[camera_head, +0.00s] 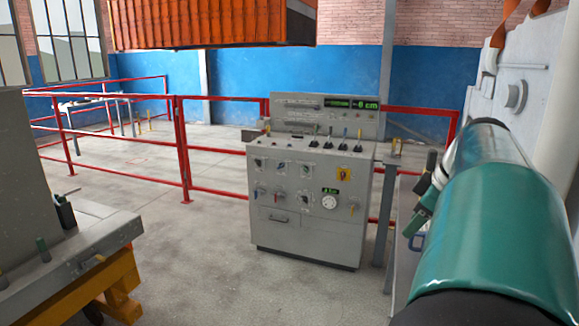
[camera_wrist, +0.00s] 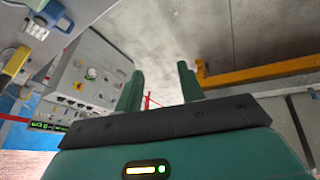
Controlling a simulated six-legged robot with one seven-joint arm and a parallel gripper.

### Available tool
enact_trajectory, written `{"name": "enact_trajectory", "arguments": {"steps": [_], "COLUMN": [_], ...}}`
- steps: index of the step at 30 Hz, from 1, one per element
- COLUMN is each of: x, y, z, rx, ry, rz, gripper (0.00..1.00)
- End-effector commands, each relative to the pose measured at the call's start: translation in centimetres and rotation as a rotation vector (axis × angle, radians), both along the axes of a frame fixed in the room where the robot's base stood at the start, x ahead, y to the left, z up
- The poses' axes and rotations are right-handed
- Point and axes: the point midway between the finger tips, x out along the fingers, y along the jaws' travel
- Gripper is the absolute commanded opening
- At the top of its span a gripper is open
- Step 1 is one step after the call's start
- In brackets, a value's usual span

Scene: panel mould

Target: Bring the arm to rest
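My arm (camera_head: 495,220), with green and dark sections, fills the right side of the head view. In the wrist view, the two green fingers of my gripper (camera_wrist: 159,88) stand apart with a clear gap. Nothing shows between them, so my gripper is open and empty. Beyond the fingers, the grey floor shows in the wrist view. A grey control console (camera_head: 310,205) with levers, knobs and a green display stands left of my arm in the head view. It also shows tilted at the left of the wrist view (camera_wrist: 92,75). The far end of my arm is partly hidden in the head view.
Red railings (camera_head: 183,150) run behind the console. A grey table on a yellow frame (camera_head: 120,285) stands at the lower left. A yellow beam (camera_wrist: 260,72) shows in the wrist view. An orange ribbed block (camera_head: 210,25) is overhead. Floor between table and console is clear.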

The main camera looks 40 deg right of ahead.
Motion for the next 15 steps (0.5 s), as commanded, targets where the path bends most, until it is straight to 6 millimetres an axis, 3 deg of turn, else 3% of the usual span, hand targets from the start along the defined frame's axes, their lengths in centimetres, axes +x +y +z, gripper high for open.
{"name": "enact_trajectory", "arguments": {"steps": [1, 3, 6, 10, 15], "x": [2.3, 4.7, 7.3, 9.2, 9.3], "y": [3.1, 6.9, 12.7, 20.2, 29.5], "z": [-0.4, -1.2, -2.6, -4.6, -7.8], "rx": [0.019, 0.049, 0.082, 0.109, 0.130], "ry": [0.000, 0.007, 0.017, 0.025, 0.019], "rz": [0.003, -0.020, -0.049, -0.084, -0.125], "gripper": [0.39, 0.39, 0.39, 0.39, 0.39]}}
